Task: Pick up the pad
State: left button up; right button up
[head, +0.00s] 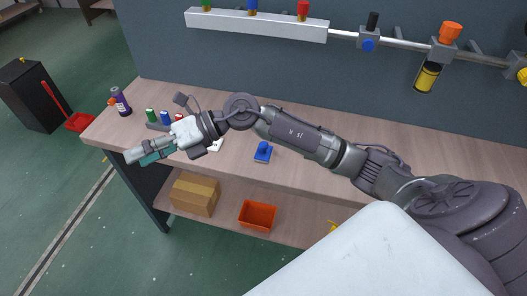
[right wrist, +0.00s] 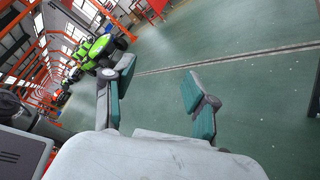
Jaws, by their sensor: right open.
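My right gripper (head: 138,156) reaches across the workbench from the right, its tip out past the front edge at the left end. In the right wrist view its two teal-lined fingers (right wrist: 158,92) are spread wide, with only green floor between them. A small flat white item (head: 216,145), which may be the pad, lies on the bench just right of the gripper and is partly hidden by my arm. A blue block with a rounded top (head: 263,152) stands on the bench right of it. I cannot tell for certain which is the pad. My left gripper is not in view.
The workbench (head: 310,165) holds a purple bottle (head: 121,102) and a rack of small coloured pieces (head: 160,124). A cardboard box (head: 195,195) and an orange bin (head: 257,215) sit on the lower shelf. A rail with tools (head: 390,48) runs along the wall.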

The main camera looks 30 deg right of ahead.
jog(key=w+d+f+n+g+h, duration=0.2)
jog(key=w+d+f+h, duration=0.1)
jog(key=d+f+h, duration=0.5)
jog(key=m+g+h, duration=0.1)
jog(key=m+h, duration=0.1)
jog(key=h, duration=0.6)
send_near(263, 143)
jog(key=f+p, duration=0.1)
jog(key=f, duration=0.4)
jog(key=shift+w+f+p, duration=0.2)
jog(key=shift+f+p, duration=0.1)
jog(key=shift+p, duration=0.05)
jog(key=f, duration=0.1)
jog(key=f+p, duration=0.1)
jog(key=f, duration=0.1)
jog(key=f+p, duration=0.1)
jog(key=f, duration=0.1)
jog(key=shift+s, duration=0.25)
jog(key=shift+f, duration=0.2)
grip_shut()
